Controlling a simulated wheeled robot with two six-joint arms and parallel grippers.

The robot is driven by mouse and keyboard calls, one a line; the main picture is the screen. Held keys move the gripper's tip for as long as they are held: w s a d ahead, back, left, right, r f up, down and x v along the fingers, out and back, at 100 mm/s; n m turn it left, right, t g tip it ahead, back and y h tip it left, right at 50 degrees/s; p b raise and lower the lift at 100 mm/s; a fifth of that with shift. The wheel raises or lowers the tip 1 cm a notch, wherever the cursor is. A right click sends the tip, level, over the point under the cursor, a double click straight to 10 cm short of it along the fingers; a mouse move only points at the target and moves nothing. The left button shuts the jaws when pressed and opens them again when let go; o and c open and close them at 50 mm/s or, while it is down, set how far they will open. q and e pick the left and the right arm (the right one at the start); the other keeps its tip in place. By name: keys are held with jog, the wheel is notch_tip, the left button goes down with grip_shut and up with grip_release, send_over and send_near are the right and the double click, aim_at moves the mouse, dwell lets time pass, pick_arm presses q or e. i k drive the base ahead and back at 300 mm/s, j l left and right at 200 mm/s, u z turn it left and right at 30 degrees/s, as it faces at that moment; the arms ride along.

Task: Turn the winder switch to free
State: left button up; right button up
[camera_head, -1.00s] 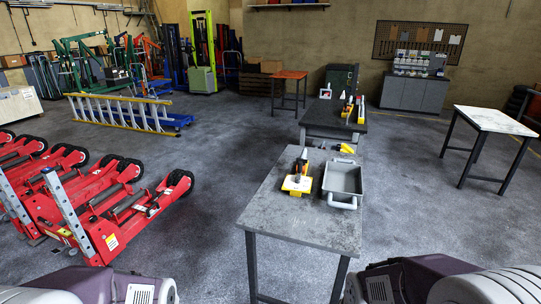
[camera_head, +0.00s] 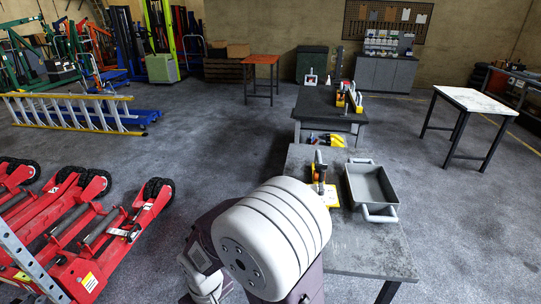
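No part in view can be clearly told as a winder switch. A small device with a yellow base (camera_head: 331,196) and a dark upright part with orange on it stands on the near grey table (camera_head: 370,246). It is too small to make out any switch on it. A big white and purple joint of one of my arms fills the lower middle and hides the table's left side and part of the device's base. Neither of my grippers is in view.
A grey tray with handles (camera_head: 372,187) is right of the device. A dark table (camera_head: 322,107) with yellow and red items stands behind. Red trolley jacks (camera_head: 88,255) are at the left, a ladder (camera_head: 70,108) behind them. A white-topped table (camera_head: 478,98) is at the right. Floor between is clear.

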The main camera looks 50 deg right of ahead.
aim_at(317, 167)
jog(key=i+z, duration=0.2)
jog(key=i, duration=0.2)
jog(key=i+j+z, duration=0.2)
jog(key=i, duration=0.25)
jog(key=i+j+z, duration=0.1)
jog(key=i+z, duration=0.15)
jog(key=i, duration=0.15)
jog(key=i+j+z, duration=0.2)
jog(key=i, duration=0.2)
jog(key=i+l+z, duration=0.1)
jog(key=z, duration=0.35)
jog(key=i+z, duration=0.2)
jog(key=z, duration=0.25)
jog(key=i+z, duration=0.2)
jog(key=z, duration=0.2)
jog(key=i+j+z, duration=0.1)
jog(key=z, duration=0.35)
jog(key=i+j+z, duration=0.1)
jog(key=z, duration=0.35)
jog(key=i+j+z, duration=0.2)
jog(key=z, duration=0.25)
jog(key=i+j+z, duration=0.1)
jog(key=z, duration=0.3)
jog(key=i+j+z, duration=0.1)
jog(key=z, duration=0.3)
jog(key=i+j+z, duration=0.2)
jog(key=z, duration=0.25)
jog(key=i+j+z, duration=0.15)
jog(key=z, duration=0.25)
jog(key=j, duration=0.1)
